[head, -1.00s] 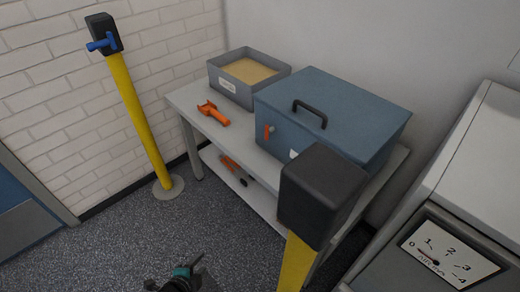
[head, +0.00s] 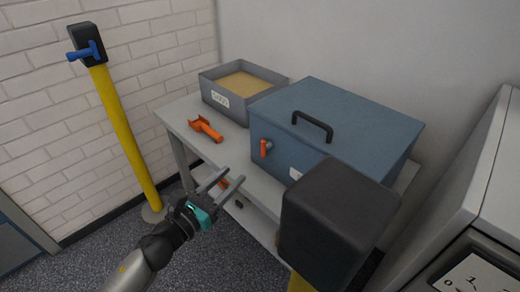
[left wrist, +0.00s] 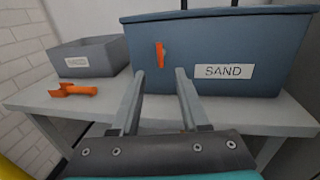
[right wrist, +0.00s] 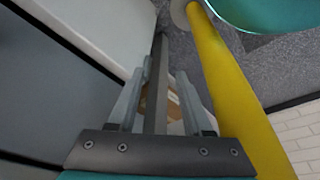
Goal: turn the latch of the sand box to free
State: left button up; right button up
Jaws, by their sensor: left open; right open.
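The blue-grey sand box (head: 335,130) with a closed lid and black handle stands on the grey table. Its orange latch (head: 264,148) is upright on the front face. In the left wrist view the latch (left wrist: 160,54) is left of the SAND label (left wrist: 224,72). My left gripper (head: 234,177) is open and empty, in front of and below the latch, apart from it. In the left wrist view its fingers (left wrist: 158,72) point toward the box front. My right gripper (right wrist: 163,75) shows only in its own wrist view, open, beside a yellow post.
A grey open tray of sand (head: 241,110) and an orange scoop (head: 206,129) are on the table's left part. A black-topped yellow post (head: 335,220) stands in front of the box. Another yellow post (head: 125,140) is at left. A grey cabinet (head: 450,190) stands right.

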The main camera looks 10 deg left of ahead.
aim_at(262, 147)
pick_arm(q)
jog(key=b+x, duration=0.1)
jog(key=x, duration=1)
jog(key=shift+w, duration=0.1)
jog(key=shift+w+d, duration=0.25)
jog(key=shift+w, duration=0.35)
jog(key=shift+w+d, duration=0.1)
jog(key=shift+w, duration=0.1)
pick_arm(e)
jog(key=shift+w+a+r, duration=0.1)
jog(key=shift+w+r, duration=0.1)
jog(key=shift+r, duration=0.4)
jog(key=shift+w+r, duration=0.2)
jog(key=shift+r, duration=0.35)
pick_arm(q)
jog(key=c, duration=0.6)
grip_shut()
pick_arm(e)
jog(key=shift+w, duration=0.1)
